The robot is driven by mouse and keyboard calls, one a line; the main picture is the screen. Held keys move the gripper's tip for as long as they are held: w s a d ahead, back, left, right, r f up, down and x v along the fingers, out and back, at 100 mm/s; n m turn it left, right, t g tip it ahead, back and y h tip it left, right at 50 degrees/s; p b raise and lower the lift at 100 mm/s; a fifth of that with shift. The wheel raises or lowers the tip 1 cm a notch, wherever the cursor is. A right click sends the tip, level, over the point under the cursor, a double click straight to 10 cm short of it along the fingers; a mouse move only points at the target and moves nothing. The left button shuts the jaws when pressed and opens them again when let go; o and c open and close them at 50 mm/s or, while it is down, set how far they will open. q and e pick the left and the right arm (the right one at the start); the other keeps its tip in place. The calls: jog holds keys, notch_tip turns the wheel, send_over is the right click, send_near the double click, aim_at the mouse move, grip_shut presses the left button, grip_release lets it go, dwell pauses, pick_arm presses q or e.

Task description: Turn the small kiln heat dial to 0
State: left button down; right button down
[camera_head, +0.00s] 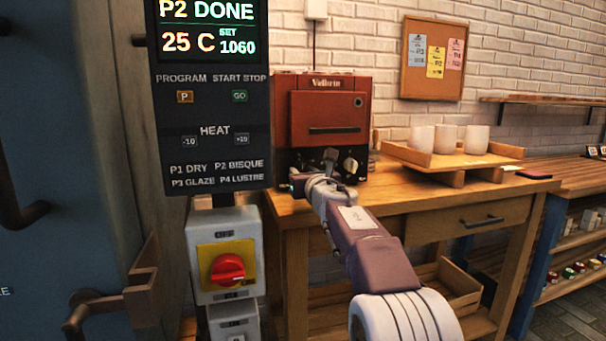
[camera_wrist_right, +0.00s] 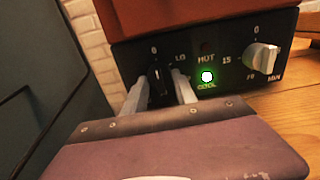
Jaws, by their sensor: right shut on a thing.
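The small kiln (camera_head: 331,95) is a red box with a black control strip, standing on the wooden table. In the right wrist view its heat dial (camera_wrist_right: 158,84) is a dark knob on the left of the strip, under a 0 mark and beside LO. My right gripper (camera_wrist_right: 160,90) is shut on this dial, one pale finger on each side. The dial's exact pointing is hard to read between the fingers. In the head view my right gripper (camera_head: 322,166) reaches the strip and hides the heat dial. My left gripper is not in view.
A second, pale dial (camera_wrist_right: 262,57) marked 15 and MIN sits to the right. A green lamp (camera_wrist_right: 207,76) glows between the dials. A tray (camera_head: 430,160) with white cups (camera_head: 447,138) stands right of the kiln. A dark control panel (camera_head: 212,120) hangs to the left.

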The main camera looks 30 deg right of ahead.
jog(key=c, duration=1)
grip_release()
jog(key=shift+s, duration=0.3)
jog(key=b+v, duration=0.1)
jog(key=v, duration=0.7)
jog(key=shift+s, duration=0.2)
jog(key=shift+f, duration=0.1)
